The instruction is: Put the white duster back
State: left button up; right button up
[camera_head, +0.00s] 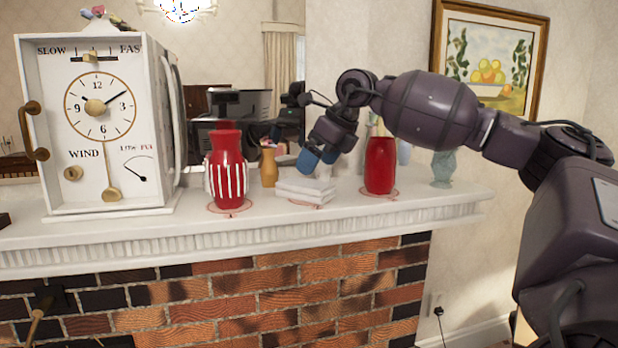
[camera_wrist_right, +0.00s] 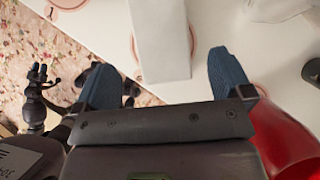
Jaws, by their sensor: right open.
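A flat white block (camera_head: 305,191), which looks like the white duster, lies on the white mantel (camera_head: 450,205) over a red ring mark. In the right wrist view the white block (camera_wrist_right: 160,45) lies lengthwise between the two blue fingertips. My right gripper (camera_head: 319,158) is just above the block, pointing down, with its blue fingers apart and nothing visibly held. Whether a finger touches the block cannot be told.
A striped red vase (camera_head: 226,168) and small yellow vase (camera_head: 269,167) stand left of the block; a red vase (camera_head: 380,166) stands close right, also beside the gripper in the wrist view (camera_wrist_right: 288,140). A large clock (camera_head: 98,120) fills the mantel's left.

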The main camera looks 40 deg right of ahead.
jog(key=v, duration=0.4)
jog(key=shift+s+d+r, duration=0.1)
jog(key=shift+s+r, duration=0.1)
jog(key=shift+r, duration=0.15)
pick_arm(q)
jog(key=shift+s+f, duration=0.25)
jog(key=shift+s, duration=0.05)
pick_arm(e)
jog(key=shift+s+r, duration=0.15)
jog(key=shift+r, duration=0.1)
pick_arm(q)
jog(key=shift+w, duration=0.1)
